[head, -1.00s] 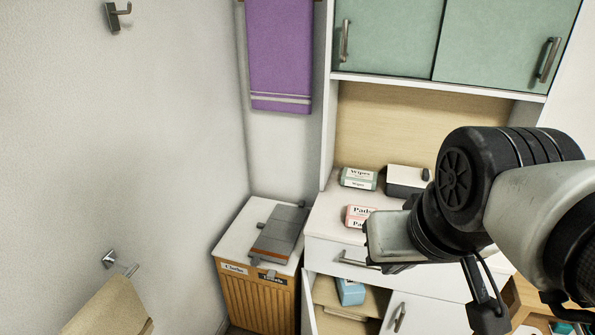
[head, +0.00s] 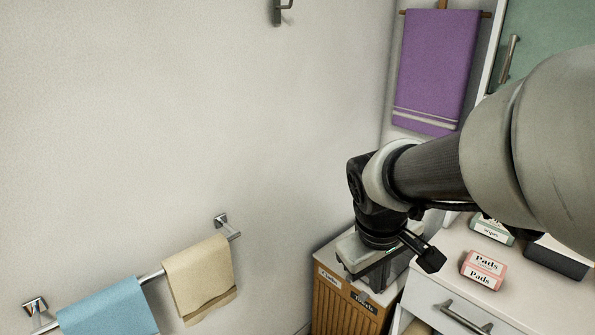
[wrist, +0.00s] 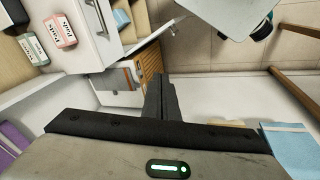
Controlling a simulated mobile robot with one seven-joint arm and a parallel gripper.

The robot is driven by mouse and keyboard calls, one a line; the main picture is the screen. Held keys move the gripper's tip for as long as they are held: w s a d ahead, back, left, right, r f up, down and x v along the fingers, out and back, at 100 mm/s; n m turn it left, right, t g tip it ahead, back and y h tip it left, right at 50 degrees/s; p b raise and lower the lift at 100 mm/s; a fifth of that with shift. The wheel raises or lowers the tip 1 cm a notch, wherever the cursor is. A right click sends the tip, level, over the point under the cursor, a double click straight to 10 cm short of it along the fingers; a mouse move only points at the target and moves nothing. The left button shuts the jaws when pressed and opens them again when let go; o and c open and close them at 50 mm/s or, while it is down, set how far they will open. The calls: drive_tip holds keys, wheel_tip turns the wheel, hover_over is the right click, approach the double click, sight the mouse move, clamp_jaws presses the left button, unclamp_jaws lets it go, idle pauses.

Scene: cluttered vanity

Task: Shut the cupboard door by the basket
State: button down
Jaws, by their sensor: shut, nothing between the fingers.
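The cupboard is white, with a drawer (head: 440,305) above its door. In the wrist view the cupboard door (wrist: 142,19) looks like a white panel standing open beside the cupboard's inside, where a blue box (wrist: 121,18) shows. In the head view the door is below the picture or hidden. The slatted wooden basket (head: 338,308) stands left of the cupboard with labels on its front; it also shows in the wrist view (wrist: 150,64). My gripper (head: 366,270) is above the basket's top in the head view. Its fingers (wrist: 160,88) are shut and empty, apart from the door.
Pads (head: 482,270) and wipes (head: 492,229) boxes stand on the counter. A purple towel (head: 436,70) hangs behind my arm. A rail with beige (head: 200,275) and blue (head: 108,308) towels is on the left wall.

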drive_tip(key=w+f+n+g+b, duration=0.1)
drive_tip(key=w+f+n+b, duration=0.15)
drive_tip(key=f, duration=0.95)
drive_tip(key=w+d+f+n+g+b, duration=0.1)
drive_tip(key=f+n+g+b, duration=0.2)
drive_tip(key=f, duration=0.9)
drive_tip(key=w+f+n+b, duration=0.2)
drive_tip(key=f+n+b, duration=0.15)
drive_tip(key=f, duration=0.95)
drive_tip(key=s+d+f+b, duration=0.3)
drive_tip(key=d+f+b, duration=0.1)
drive_tip(key=f, duration=0.5)
drive_tip(key=shift+s+d+m, duration=0.15)
drive_tip(key=shift+d+m, duration=0.15)
drive_tip(key=shift+d, duration=0.6)
drive_tip(key=shift+d, duration=0.1)
